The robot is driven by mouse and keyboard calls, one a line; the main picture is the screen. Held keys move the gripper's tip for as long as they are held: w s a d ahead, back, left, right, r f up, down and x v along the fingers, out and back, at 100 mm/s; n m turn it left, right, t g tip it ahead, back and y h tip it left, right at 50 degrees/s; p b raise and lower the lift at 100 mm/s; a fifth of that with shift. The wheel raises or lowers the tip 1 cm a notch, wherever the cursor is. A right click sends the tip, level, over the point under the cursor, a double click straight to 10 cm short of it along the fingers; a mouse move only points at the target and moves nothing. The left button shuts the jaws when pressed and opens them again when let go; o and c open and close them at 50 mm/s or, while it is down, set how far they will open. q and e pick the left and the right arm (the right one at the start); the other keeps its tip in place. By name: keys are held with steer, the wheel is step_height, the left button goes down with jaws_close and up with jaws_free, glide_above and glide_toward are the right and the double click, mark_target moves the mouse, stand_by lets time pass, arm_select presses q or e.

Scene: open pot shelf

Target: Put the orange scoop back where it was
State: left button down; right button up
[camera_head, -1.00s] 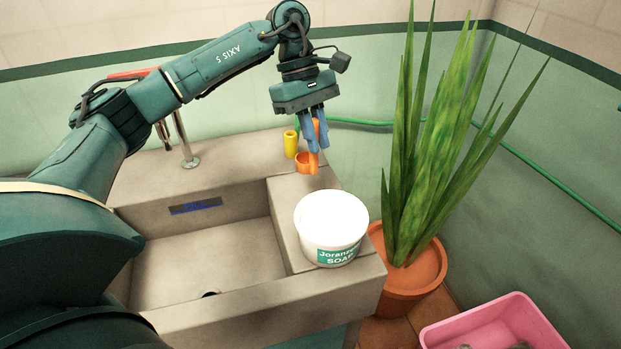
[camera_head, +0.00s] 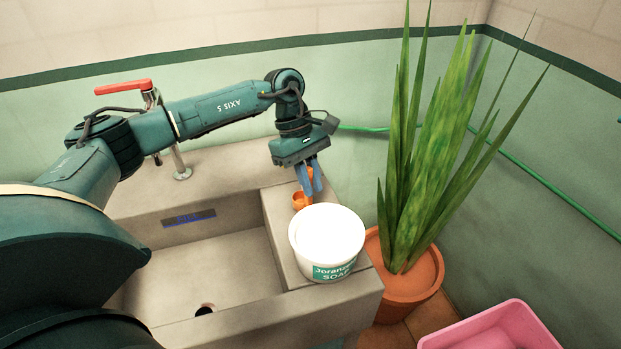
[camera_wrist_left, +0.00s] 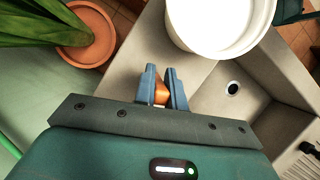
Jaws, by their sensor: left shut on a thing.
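The orange scoop (camera_head: 299,201) is in my left gripper (camera_head: 311,180), which is shut on it with blue fingers pointing down. Its round cup shows below and left of the fingers, just behind the white soap tub (camera_head: 338,268) in the picture. In the left wrist view, an orange part of the scoop (camera_wrist_left: 161,92) shows between the two fingers (camera_wrist_left: 162,84). The rest is hidden by the fingers. I cannot tell whether the scoop touches the ledge. The right gripper is not in view.
The white tub stands on the right ledge of the stone sink (camera_head: 215,262). A red-handled tap (camera_head: 123,87) is at the back. A potted plant (camera_head: 405,284) stands to the right, and a pink bin (camera_head: 500,330) is at lower right. A green hose (camera_head: 525,178) runs along the wall.

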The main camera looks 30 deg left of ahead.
arm_select(q)
steer(key=shift+f, duration=0.1)
steer(key=shift+f+b, duration=0.15)
steer(key=shift+b, duration=0.15)
steer(key=c, duration=1.5)
jaws_free()
steer(key=shift+o, duration=0.2)
steer(key=shift+r+p, duration=0.25)
steer(key=shift+p, duration=0.05)
steer(key=b+v, duration=0.1)
steer(key=v, duration=1.1)
